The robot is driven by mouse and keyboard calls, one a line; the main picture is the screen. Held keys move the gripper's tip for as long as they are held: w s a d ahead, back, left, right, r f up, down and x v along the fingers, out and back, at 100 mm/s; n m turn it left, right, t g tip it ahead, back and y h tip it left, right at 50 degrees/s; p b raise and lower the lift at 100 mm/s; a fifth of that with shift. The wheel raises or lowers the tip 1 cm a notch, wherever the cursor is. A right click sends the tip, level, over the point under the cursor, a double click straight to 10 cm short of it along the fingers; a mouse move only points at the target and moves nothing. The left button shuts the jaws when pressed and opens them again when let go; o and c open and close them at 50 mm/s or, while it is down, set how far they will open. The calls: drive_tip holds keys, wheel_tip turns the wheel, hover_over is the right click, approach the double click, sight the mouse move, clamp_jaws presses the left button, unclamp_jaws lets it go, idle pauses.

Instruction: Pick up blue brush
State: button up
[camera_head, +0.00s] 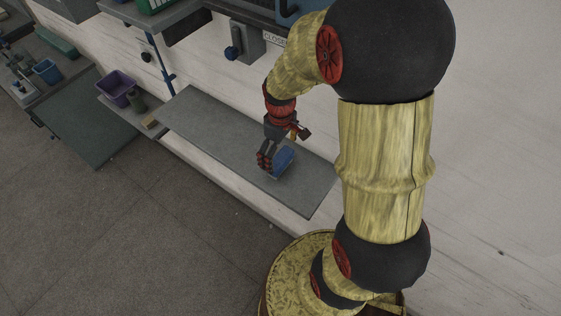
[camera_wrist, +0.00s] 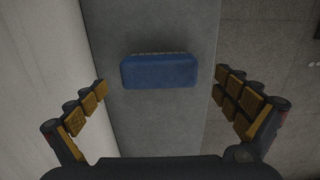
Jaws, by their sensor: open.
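The blue brush (camera_wrist: 160,72) lies on the grey shelf (camera_wrist: 160,130), with its long side across the wrist view and a strip of pale bristles along its far edge. In the head view the brush (camera_head: 284,158) is partly hidden by my gripper (camera_head: 267,160), which is over or beside it near the right part of the shelf (camera_head: 220,130). In the wrist view my gripper (camera_wrist: 160,98) is open, with its fingers to the left and right of the brush. Neither finger touches the brush in that view. The exact height above the shelf cannot be told.
To the left are a purple bin (camera_head: 116,86), a blue bin (camera_head: 47,70) and a dark green panel (camera_head: 88,118). The shelf left of my gripper is clear.

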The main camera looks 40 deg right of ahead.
sight(281, 157)
drive_tip(key=shift+f, duration=1.9)
drive_tip(key=shift+d, duration=0.1)
drive_tip(key=shift+c, duration=0.9)
drive_tip(key=c, duration=1)
drive_tip(key=shift+w+r, duration=0.15)
drive_tip(key=shift+r, duration=0.35)
wheel_tip(281, 157, up, 2)
drive_tip(key=shift+r, duration=0.25)
drive_tip(key=s+a+r+b, duration=0.1)
drive_tip(key=s+a+r, duration=0.4)
drive_tip(key=s+r, duration=0.4)
drive_tip(key=s, duration=0.4)
drive_tip(key=shift+s+r+b, duration=0.15)
drive_tip(key=shift+r+b, duration=0.15)
